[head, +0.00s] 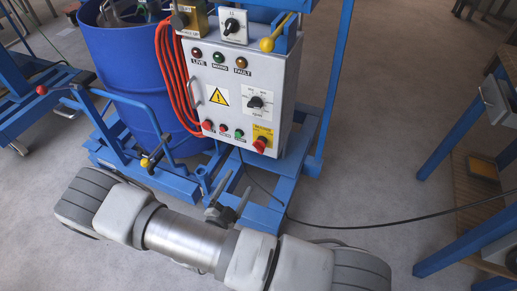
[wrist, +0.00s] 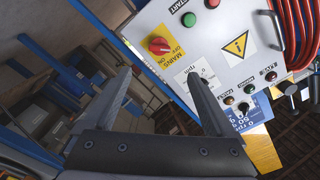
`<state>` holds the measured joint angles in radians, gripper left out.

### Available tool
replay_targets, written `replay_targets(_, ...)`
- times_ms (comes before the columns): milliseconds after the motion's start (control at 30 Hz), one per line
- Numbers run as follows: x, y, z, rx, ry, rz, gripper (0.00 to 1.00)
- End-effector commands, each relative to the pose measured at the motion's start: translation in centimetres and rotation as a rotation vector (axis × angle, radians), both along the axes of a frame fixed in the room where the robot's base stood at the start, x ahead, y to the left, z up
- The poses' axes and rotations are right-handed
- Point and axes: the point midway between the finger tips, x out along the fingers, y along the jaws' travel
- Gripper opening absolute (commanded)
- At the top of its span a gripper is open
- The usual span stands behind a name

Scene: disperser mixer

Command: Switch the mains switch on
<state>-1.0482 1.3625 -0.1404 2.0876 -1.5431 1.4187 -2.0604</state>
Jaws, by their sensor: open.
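The mains switch (head: 261,144) is a red rotary knob on a yellow plate at the lower right of the grey control panel. In the wrist view the mains switch (wrist: 158,46) appears beyond the fingertips, with "MAINS", "OFF" and "ON" printed on its plate. I cannot tell for certain which mark the knob points to. My gripper (head: 238,182) is open and empty, below and in front of the panel. In the wrist view my gripper (wrist: 160,75) has its two dark fingers spread wide, apart from the knob.
The panel also carries a black selector dial (head: 254,102), a warning label (head: 218,96), lamps and push buttons. Red hose (head: 172,85) hangs at its left, beside a blue drum (head: 120,60). A blue frame (head: 335,90) stands at the right. Black cable (head: 380,225) crosses the floor.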

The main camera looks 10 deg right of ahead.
Motion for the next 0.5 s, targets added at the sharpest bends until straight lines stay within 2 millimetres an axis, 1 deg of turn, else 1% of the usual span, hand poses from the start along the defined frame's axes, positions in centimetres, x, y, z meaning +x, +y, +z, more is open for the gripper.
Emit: replay_targets(500,8.8,-6.7,-0.2,0.003,-0.004,-0.008,0.90)
